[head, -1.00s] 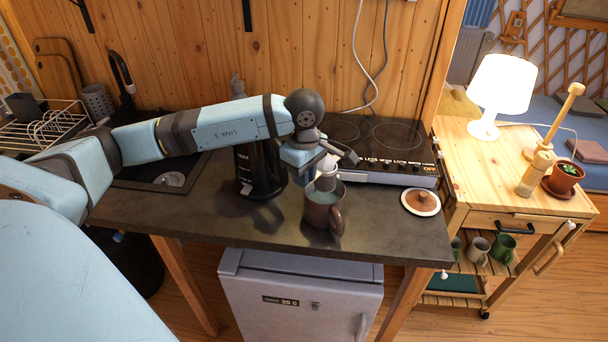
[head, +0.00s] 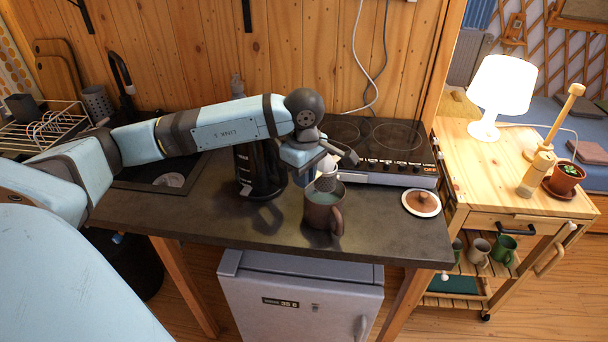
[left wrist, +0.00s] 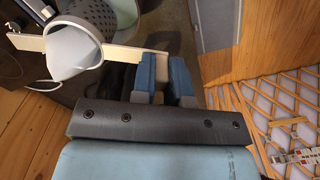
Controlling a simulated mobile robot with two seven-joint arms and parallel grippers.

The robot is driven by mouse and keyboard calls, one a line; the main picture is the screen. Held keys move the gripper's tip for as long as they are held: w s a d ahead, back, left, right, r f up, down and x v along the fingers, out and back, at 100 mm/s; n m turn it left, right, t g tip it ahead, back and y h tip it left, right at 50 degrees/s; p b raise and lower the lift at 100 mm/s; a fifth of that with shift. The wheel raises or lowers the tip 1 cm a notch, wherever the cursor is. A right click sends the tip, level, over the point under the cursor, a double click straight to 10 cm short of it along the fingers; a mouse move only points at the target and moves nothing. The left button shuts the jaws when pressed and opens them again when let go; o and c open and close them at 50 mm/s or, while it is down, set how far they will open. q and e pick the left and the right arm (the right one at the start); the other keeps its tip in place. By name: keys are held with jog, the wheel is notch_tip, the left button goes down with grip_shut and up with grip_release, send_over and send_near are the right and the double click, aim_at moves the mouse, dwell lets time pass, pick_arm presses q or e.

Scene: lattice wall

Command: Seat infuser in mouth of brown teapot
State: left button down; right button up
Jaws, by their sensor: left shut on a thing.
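The brown teapot (head: 322,215) stands upright on the dark counter, its handle toward the front right and its open mouth facing up. My left gripper (head: 322,163) is above the mouth, shut on the infuser's side arm. The grey perforated infuser (head: 326,183) hangs upright at the mouth; I cannot tell how far its lower end is inside. In the left wrist view the blue finger pads (left wrist: 165,80) close on the pale bar, and the infuser (left wrist: 75,48) shows its white rim and dotted body at upper left. My right gripper is not in view.
A black kettle-like container (head: 258,170) stands close left of the teapot. The hob (head: 385,150) is behind. A wooden cart (head: 490,185) with a lit lamp (head: 500,85) stands at right.

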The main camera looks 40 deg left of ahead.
pick_arm(q)
jog(key=shift+f+b, duration=1.35)
jog(key=shift+f, duration=0.2)
dwell(0.5)
jog(key=shift+f+b, duration=1.85)
jog(key=shift+f, duration=0.2)
dwell(0.7)
jog(key=shift+c, duration=2.1)
grip_release()
jog(key=shift+r, duration=0.1)
jog(key=shift+r+p, duration=1.6)
jog(key=shift+r, duration=1.8)
